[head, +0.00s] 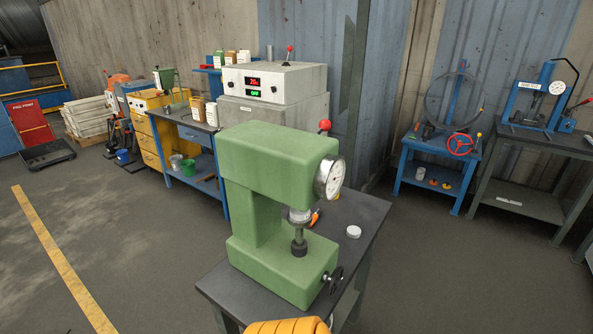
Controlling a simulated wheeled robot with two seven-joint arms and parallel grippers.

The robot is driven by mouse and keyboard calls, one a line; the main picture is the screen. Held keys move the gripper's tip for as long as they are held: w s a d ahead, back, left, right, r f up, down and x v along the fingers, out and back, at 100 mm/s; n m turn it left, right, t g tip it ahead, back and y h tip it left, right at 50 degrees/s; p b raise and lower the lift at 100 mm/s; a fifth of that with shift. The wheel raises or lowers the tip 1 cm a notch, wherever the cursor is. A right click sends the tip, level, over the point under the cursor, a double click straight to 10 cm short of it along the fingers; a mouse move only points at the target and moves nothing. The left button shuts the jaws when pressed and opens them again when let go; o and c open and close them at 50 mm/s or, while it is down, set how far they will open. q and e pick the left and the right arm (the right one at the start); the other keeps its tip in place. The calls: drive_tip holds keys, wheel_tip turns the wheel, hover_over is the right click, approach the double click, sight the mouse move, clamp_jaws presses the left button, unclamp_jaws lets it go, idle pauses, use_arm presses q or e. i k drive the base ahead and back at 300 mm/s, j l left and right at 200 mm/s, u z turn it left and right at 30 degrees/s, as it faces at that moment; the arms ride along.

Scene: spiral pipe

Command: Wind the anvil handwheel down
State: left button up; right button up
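A green bench tester (265,160) stands on a dark-topped bench in the middle of the head view. A round dial (332,178) is on its right end, and a lever with a red knob (325,126) rises behind it. Under the overhanging head, a pale round piece sits on the anvil (298,215). Its spindle runs down to a dark collar (299,247) above the green base. Any gap between anvil and head is too small to tell. The dark handwheel (333,280) is at the base's lower right. Neither gripper is in view.
A white disc (353,231) and an orange-handled item (315,218) lie on the bench. An orange ribbed shape (287,326) shows at the bottom edge. A blue stand with a red wheel (460,144) is at right. Open floor (130,220) lies left.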

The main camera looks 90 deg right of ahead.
sight(335, 280)
drive_tip(key=i+z, duration=0.15)
drive_tip(key=z, duration=0.3)
drive_tip(key=i+z, duration=0.2)
drive_tip(key=z, duration=0.25)
drive_tip(key=i+j+z, duration=0.1)
drive_tip(key=z, duration=0.35)
drive_tip(key=i+j+z, duration=0.15)
drive_tip(key=z, duration=0.3)
drive_tip(key=i+j+z, duration=0.15)
drive_tip(key=z, duration=0.3)
drive_tip(key=j+z, duration=0.25)
drive_tip(key=z, duration=0.2)
drive_tip(key=i+j+z, duration=0.1)
drive_tip(key=j+z, duration=0.15)
drive_tip(key=z, duration=0.2)
